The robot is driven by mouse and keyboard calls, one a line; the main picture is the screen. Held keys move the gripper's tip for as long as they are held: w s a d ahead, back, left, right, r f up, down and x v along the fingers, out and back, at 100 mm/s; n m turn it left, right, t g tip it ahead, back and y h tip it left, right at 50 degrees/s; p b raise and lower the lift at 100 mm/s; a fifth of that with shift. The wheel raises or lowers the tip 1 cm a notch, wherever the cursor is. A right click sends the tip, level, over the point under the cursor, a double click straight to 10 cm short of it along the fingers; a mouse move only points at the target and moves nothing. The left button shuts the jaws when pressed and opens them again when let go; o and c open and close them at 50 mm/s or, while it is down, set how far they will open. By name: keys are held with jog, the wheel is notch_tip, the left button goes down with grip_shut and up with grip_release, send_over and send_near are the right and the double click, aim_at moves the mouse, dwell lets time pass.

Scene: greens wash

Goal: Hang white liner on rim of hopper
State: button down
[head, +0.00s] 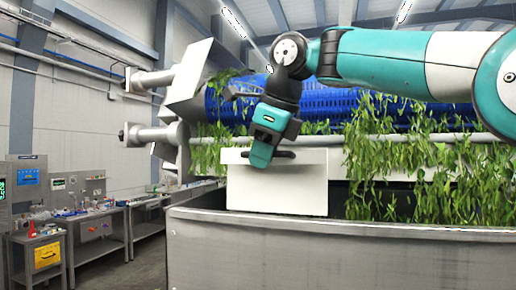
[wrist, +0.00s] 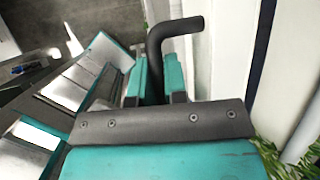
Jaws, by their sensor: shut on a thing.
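The white liner (head: 300,187) is a flat upright panel with a dark bar handle near its top. It also shows in the wrist view (wrist: 228,60), where the bent black handle (wrist: 182,25) stands out from its face. My gripper (head: 264,155) points down and is shut on the handle; in the wrist view its fingers (wrist: 156,82) are on either side of the bar. The grey metal hopper (head: 330,255) fills the lower right of the head view. The liner's lower edge shows just above the hopper's near rim; I cannot tell whether they touch.
Green leaves (head: 385,160) hang over the hopper to the right of the liner, below a blue perforated drum (head: 325,106). A grey pipe runs behind the liner. Steel workbenches (head: 95,232) with small items stand at the far left, with open floor between them and the hopper.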

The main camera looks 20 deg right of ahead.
jog(key=shift+f+b, duration=5.5)
jog(key=shift+f, duration=1.4)
jog(key=c, duration=1.1)
grip_release()
